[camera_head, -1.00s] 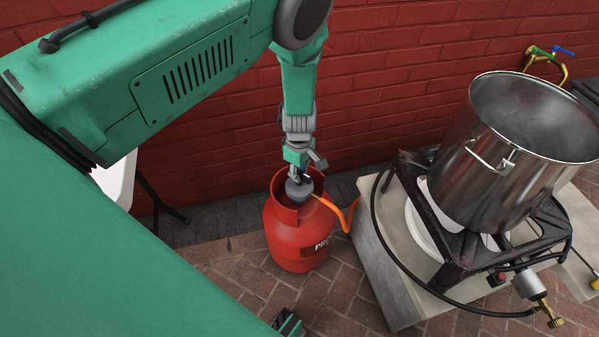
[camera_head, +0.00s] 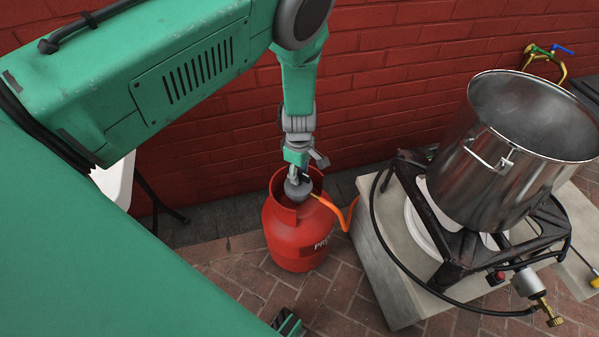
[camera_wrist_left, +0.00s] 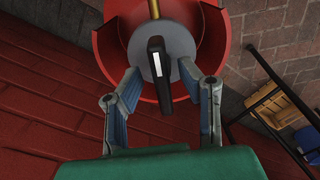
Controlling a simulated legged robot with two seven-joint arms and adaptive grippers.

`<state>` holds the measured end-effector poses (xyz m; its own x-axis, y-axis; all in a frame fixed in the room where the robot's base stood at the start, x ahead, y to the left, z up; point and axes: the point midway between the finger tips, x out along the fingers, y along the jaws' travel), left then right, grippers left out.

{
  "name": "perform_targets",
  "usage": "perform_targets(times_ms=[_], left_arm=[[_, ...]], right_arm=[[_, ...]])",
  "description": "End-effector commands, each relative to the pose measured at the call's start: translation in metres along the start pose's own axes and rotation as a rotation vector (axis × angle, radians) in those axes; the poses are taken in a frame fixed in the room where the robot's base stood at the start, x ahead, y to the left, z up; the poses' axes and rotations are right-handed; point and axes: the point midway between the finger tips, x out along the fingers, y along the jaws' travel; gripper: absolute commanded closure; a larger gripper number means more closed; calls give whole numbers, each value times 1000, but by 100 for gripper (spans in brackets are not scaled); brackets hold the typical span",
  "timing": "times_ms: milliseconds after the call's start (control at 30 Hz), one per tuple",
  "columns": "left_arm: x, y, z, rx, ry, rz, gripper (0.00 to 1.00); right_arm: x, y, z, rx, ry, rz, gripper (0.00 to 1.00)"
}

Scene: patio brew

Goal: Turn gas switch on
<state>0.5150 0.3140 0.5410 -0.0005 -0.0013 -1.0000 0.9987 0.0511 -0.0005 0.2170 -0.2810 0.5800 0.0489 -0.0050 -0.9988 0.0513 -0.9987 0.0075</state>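The red gas bottle (camera_head: 296,240) stands upright on the brick paving, and its open collar also shows in the left wrist view (camera_wrist_left: 104,45). The grey round regulator (camera_head: 298,192) sits inside the collar. In the left wrist view, the black gas switch (camera_wrist_left: 155,62) with a white stripe lies across the grey disc, roughly lengthwise in the picture. My left gripper (camera_wrist_left: 160,78) is open, with one finger on each side of the switch and a gap to it. In the head view its fingers are mostly hidden above the collar. The tip of my right gripper (camera_head: 289,325) may show at the bottom edge.
An orange hose (camera_head: 338,212) runs from the regulator toward the concrete slab (camera_head: 385,285). A black burner stand (camera_head: 455,265) with a large steel pot (camera_head: 490,180) stands on the slab at right. A red brick wall (camera_head: 400,60) is close behind the bottle.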

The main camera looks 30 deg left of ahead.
Motion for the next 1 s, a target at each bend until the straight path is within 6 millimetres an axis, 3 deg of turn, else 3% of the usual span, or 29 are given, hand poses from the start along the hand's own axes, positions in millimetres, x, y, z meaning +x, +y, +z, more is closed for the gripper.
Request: perform_targets(times_ms=[233,700,1000], left_arm=[[-13,1,0,0,1,2,67],[-103,2,0,0,0,1,67],[-119,1,0,1,1,-2,67]], right_arm=[[-1,0,2,0,3,0,74],[-1,0,2,0,3,0,74],[-1,0,2,0,3,0,74]])
